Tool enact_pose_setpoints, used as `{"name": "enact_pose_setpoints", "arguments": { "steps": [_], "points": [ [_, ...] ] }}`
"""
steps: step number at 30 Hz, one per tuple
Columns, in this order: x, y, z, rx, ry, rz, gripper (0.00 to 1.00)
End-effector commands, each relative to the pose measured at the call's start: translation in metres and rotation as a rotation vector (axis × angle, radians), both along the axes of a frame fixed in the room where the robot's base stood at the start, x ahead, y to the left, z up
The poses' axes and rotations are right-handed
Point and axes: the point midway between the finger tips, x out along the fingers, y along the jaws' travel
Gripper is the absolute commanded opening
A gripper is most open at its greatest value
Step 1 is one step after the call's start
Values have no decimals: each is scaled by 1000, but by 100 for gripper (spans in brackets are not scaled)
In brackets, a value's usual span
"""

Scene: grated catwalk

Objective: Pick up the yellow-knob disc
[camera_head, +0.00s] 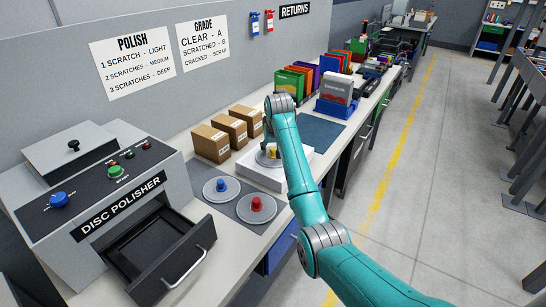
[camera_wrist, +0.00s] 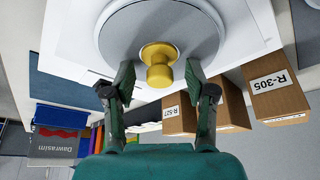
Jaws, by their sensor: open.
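The yellow-knob disc is a grey disc with a yellow knob in its middle. In the head view the disc (camera_head: 264,158) lies on a white box-like stand on the bench, partly hidden behind my arm. In the wrist view its yellow knob (camera_wrist: 158,64) stands between the tips of my open gripper (camera_wrist: 160,82), with the grey disc (camera_wrist: 125,32) beyond it. The fingers are on either side of the knob and appear apart from it. In the head view my gripper is mostly hidden by my own arm.
A blue-knob disc (camera_head: 221,187) and a red-knob disc (camera_head: 257,207) lie on a grey mat, left of the white stand (camera_head: 290,178). Brown boxes (camera_head: 210,143) stand behind. The disc polisher (camera_head: 115,205) has its drawer (camera_head: 165,250) open. Coloured cases (camera_head: 292,82) stand farther along the bench.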

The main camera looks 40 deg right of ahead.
Motion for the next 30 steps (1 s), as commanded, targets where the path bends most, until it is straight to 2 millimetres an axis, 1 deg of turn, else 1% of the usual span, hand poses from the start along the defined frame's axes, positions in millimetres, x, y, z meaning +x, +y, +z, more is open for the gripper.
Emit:
{"name": "enact_pose_setpoints", "arguments": {
  "steps": [5, 6, 8, 9, 11, 12, 13, 23, 26, 30],
  "points": [
    [0, 0, 0, 0, 0, 0, 55],
    [0, 0, 0, 0, 0, 0, 53],
    [0, 0, 0, 0, 0, 0, 38],
    [0, 0, 0, 0, 0, 0, 28],
    [0, 0, 0, 0, 0, 0, 13],
    [0, 0, 0, 0, 0, 0, 3],
    [0, 0, 0, 0, 0, 0, 0],
    [0, 0, 2, 0, -1, 0, 0],
    [1, 0, 12, -1, -2, 0, 0],
    [1, 0, 37, -2, -5, 0, 0]
  ]
}}
